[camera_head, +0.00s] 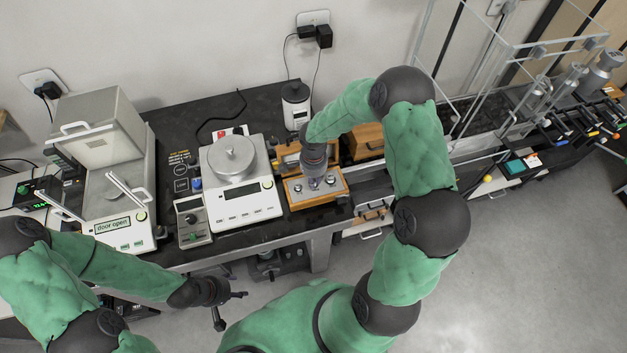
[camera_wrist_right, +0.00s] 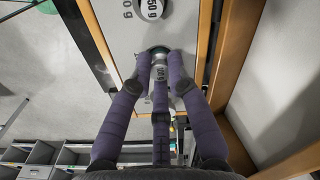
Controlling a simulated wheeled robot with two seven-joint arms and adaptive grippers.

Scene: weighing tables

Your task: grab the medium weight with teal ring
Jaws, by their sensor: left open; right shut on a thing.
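The medium weight with teal ring (camera_wrist_right: 156,51) is a small silver cylinder in the right wrist view, with a dark teal band near its top. My right gripper (camera_wrist_right: 160,75) has its purple fingers closed around it, and they hide part of it and its label. In the head view my right gripper (camera_head: 316,174) is over the wooden weight box (camera_head: 318,202). I cannot tell whether the weight is clear of the box. A larger silver weight (camera_wrist_right: 151,8) marked 50 g is beside it. My left gripper (camera_head: 228,303) is open and empty in front of the table.
A balance (camera_head: 245,206) with a round pan stands left of the box. A small grey control unit (camera_head: 193,222) is beside it, and a balance with an open door (camera_head: 121,232) is further left. A white-labelled bottle (camera_head: 296,108) stands behind. Glass panels rise at the right.

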